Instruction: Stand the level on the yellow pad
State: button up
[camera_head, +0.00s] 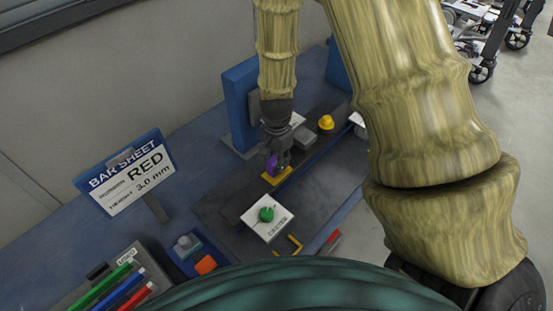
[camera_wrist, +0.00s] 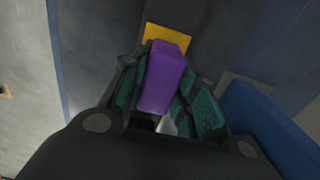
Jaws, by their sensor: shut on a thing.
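The level looks like a purple block (camera_head: 271,165); in the wrist view the purple block (camera_wrist: 164,78) is between my fingers. My gripper (camera_head: 279,158) is shut on it and points down at the dark fixture. The yellow pad (camera_head: 278,177) lies on the dark strip right at the block's lower end; in the wrist view the yellow pad (camera_wrist: 168,36) shows just beyond the block. The block looks upright over the pad in the head view. I cannot tell whether its base touches the pad.
A white card with a green knob (camera_head: 266,214) lies in front of the pad. A yellow dome (camera_head: 326,122) and a grey block (camera_head: 304,137) are behind it. A blue upright (camera_head: 241,105) stands at the back left. A sign (camera_head: 125,172) and coloured bars (camera_head: 122,291) are at left.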

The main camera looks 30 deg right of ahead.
jog(key=shift+f, duration=0.5)
dwell(0.4)
jog(key=o, duration=1.2)
notch_tip(320, 180, up, 12)
dwell(0.5)
